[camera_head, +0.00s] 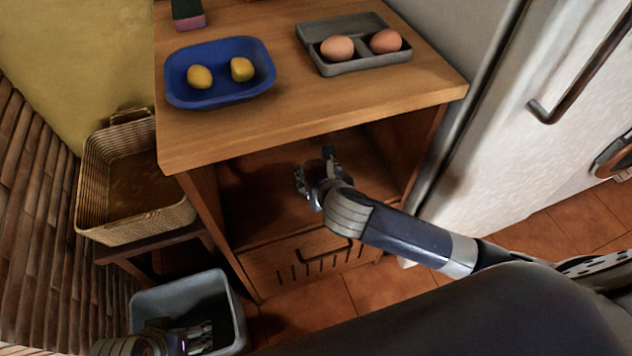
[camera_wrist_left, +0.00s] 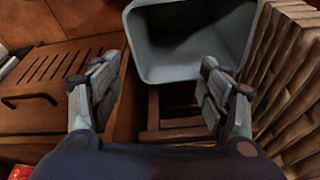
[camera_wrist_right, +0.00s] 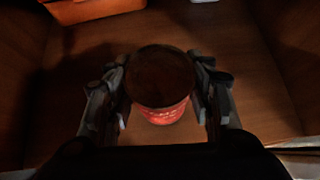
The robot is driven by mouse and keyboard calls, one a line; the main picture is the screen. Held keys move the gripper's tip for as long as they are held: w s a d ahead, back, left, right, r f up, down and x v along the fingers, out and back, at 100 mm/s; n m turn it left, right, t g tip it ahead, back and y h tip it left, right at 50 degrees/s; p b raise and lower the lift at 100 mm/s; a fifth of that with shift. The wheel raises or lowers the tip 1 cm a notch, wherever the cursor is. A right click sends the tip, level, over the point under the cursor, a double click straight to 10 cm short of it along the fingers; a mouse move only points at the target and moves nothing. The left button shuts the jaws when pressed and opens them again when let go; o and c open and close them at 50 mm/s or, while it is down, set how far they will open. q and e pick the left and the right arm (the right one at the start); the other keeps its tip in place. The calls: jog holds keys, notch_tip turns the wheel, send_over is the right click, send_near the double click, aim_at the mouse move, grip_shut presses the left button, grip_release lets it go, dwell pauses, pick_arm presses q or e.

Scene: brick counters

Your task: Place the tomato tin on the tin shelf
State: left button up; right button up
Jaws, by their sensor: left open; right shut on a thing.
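The tomato tin (camera_wrist_right: 163,112), red with a dark round top, is between the fingers of my right gripper (camera_wrist_right: 160,95), which is shut on it. In the head view my right gripper (camera_head: 318,175) reaches into the open shelf compartment (camera_head: 260,205) under the wooden counter top. The tin is mostly hidden there in shadow. Whether the tin touches the shelf board (camera_wrist_right: 245,100) I cannot tell. My left gripper (camera_wrist_left: 155,95) is open and empty; in the head view it is at the bottom left, by the grey bin.
The counter top (camera_head: 330,105) holds a blue tray (camera_head: 222,98) with two yellow fruits and a grey egg box (camera_head: 352,62). A wicker basket (camera_head: 140,232) and grey bin (camera_head: 180,293) stand left. A white fridge (camera_head: 500,150) is right. An orange thing (camera_wrist_right: 92,10) lies deeper in.

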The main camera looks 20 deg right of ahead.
notch_tip(320, 180, down, 2)
jog(key=shift+f+b, duration=0.1)
jog(key=shift+b, duration=0.35)
jog(key=shift+f, duration=0.3)
pick_arm(q)
jog(key=shift+s+r, duration=0.3)
jog(key=shift+r, duration=0.2)
jog(key=shift+a+r, duration=0.1)
pick_arm(e)
jog(key=shift+f, duration=0.1)
jog(key=o, duration=1.3)
jog(key=shift+c, duration=0.2)
